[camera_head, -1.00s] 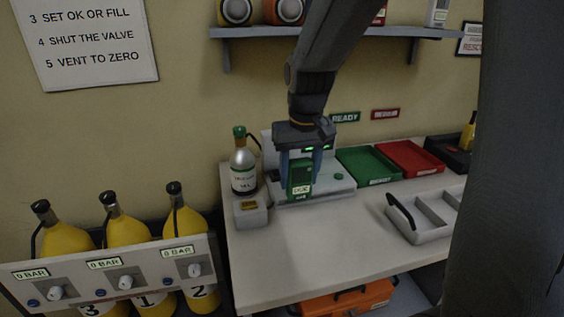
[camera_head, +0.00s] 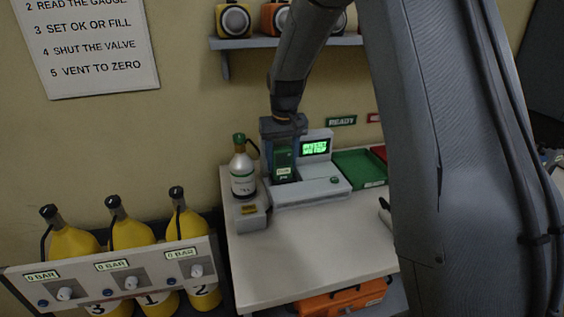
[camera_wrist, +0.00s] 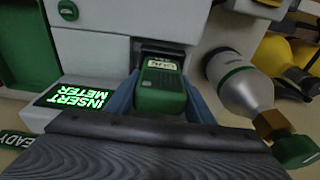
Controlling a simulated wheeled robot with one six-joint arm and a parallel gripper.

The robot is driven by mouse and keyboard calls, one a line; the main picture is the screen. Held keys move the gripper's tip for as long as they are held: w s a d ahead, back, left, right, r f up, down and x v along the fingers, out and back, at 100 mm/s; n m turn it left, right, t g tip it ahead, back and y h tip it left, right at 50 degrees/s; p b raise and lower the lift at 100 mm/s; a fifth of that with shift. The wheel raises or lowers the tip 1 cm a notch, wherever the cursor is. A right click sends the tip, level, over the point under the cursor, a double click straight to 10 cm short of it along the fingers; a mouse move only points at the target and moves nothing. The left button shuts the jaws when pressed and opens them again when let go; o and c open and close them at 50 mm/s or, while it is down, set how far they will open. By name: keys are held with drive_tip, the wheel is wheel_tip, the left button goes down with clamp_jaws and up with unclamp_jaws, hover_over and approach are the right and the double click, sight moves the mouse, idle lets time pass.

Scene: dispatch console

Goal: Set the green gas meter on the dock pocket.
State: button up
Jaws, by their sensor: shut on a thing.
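The green gas meter (camera_head: 283,163) is held upright between the blue-grey fingers of my gripper (camera_head: 283,172). It also shows in the wrist view (camera_wrist: 161,88), with a finger on each side of it. The grey dock (camera_head: 312,193) stands on the counter, and its screen (camera_head: 315,148) reads "INSERT METER". The meter is over the left part of the dock. In the wrist view the dark dock pocket (camera_wrist: 160,50) shows just past the meter's end. Whether the meter touches the pocket I cannot tell.
A silver bottle with a green cap (camera_head: 243,172) stands close to the left of my gripper, on a small grey block (camera_head: 250,215). A green tray (camera_head: 360,168) lies right of the dock. Yellow cylinders (camera_head: 130,236) stand at left. The counter front (camera_head: 310,245) is clear.

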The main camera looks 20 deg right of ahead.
drive_tip(key=shift+f, duration=0.7)
drive_tip(key=o, duration=1.2)
drive_tip(key=shift+f, duration=0.15)
drive_tip(key=r+b, duration=0.1)
drive_tip(key=r, duration=0.3)
drive_tip(key=s+r+b, duration=0.1)
drive_tip(key=r, duration=0.3)
drive_tip(key=r+b, duration=0.1)
drive_tip(key=r, duration=0.3)
drive_tip(key=shift+s+r, duration=0.1)
drive_tip(key=shift+s, duration=0.3)
drive_tip(key=shift+g, duration=0.4)
drive_tip(key=s+f, duration=0.5)
drive_tip(key=s, duration=0.3)
drive_tip(key=s+f, duration=0.5)
drive_tip(key=s, duration=0.4)
drive_tip(key=s+f, duration=0.4)
drive_tip(key=s, duration=0.5)
drive_tip(key=shift+s+f, duration=0.15)
drive_tip(key=shift+f, duration=0.25)
